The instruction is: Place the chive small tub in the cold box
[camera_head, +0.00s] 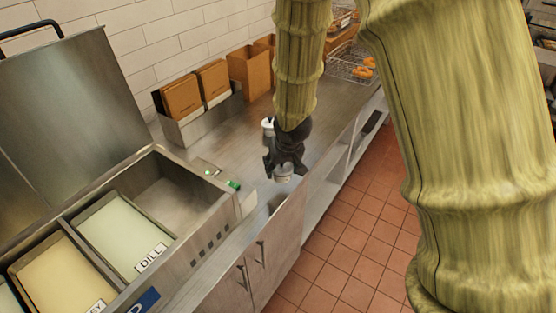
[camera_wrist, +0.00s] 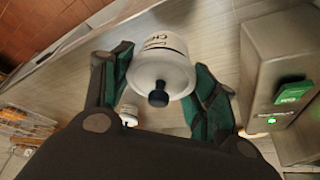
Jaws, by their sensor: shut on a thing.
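The chive small tub (camera_wrist: 161,62) is white with a black knob on its lid, and letters starting "CH" show on its side in the wrist view. My gripper (camera_wrist: 160,85) is shut on it, one finger on each side. In the head view my gripper (camera_head: 284,165) holds the tub (camera_head: 283,173) near the counter's front edge, right of the cold box. The steel cold box (camera_head: 196,262) has its lid (camera_head: 70,95) open. One bay (camera_head: 175,192) looks empty; others hold a green "DILL" fill and a yellow fill with a partly hidden label.
A second white tub (camera_head: 267,123) stands on the counter behind my gripper; it also shows in the wrist view (camera_wrist: 128,115). A steel holder (camera_head: 205,122) with brown bags stands by the wall. A wire rack (camera_head: 350,66) with bagels is at the back.

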